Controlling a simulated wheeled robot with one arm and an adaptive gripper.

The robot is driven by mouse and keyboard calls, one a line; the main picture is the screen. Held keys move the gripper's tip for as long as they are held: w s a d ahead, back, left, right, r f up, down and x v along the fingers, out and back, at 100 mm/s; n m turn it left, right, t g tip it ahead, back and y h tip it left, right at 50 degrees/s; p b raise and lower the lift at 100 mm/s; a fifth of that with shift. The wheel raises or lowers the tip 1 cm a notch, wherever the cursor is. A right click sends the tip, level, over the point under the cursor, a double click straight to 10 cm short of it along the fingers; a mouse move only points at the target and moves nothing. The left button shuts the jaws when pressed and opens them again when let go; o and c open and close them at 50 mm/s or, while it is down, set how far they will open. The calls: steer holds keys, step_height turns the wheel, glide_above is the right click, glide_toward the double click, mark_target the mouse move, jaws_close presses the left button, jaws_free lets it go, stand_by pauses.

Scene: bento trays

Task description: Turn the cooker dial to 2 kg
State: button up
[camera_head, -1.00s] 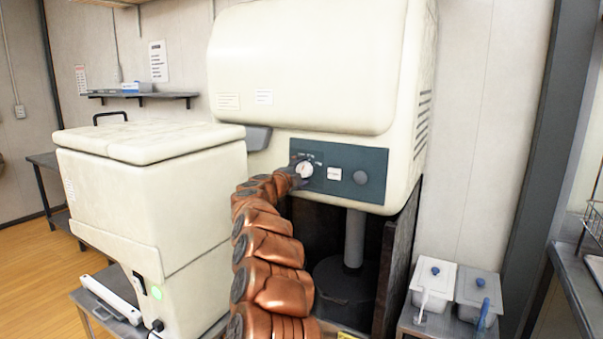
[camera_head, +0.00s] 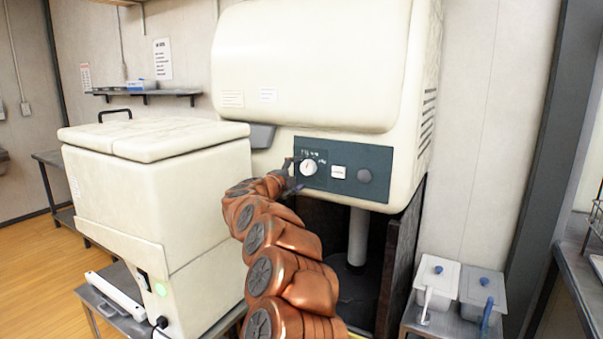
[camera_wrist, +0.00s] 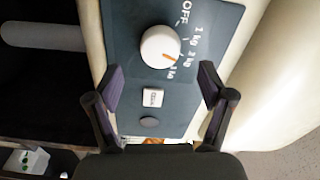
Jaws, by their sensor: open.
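The cooker dial (camera_head: 308,168) is a round white knob on the dark blue-grey control panel (camera_head: 375,160) of the big cream cooker. In the wrist view the dial (camera_wrist: 158,45) has an orange pointer line aimed to the lower right, toward the kg marks; the exact mark is hard to read. The OFF mark is at its upper right. My gripper (camera_wrist: 160,82) is open and empty, its fingertips apart on either side below the dial in that view, not touching it. In the head view my gripper (camera_head: 290,174) is just left of the dial, partly hidden by my arm.
A white square button (camera_wrist: 152,97) and a dark round knob (camera_wrist: 149,122) sit on the same panel beside the dial. A cream lidded bin (camera_head: 150,190) stands close to the left of my arm. Two lidded containers (camera_head: 437,278) (camera_head: 482,290) stand at the lower right.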

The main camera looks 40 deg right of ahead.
steer(key=v, duration=0.6)
steer(key=shift+a, duration=0.35)
steer(key=shift+s, duration=0.15)
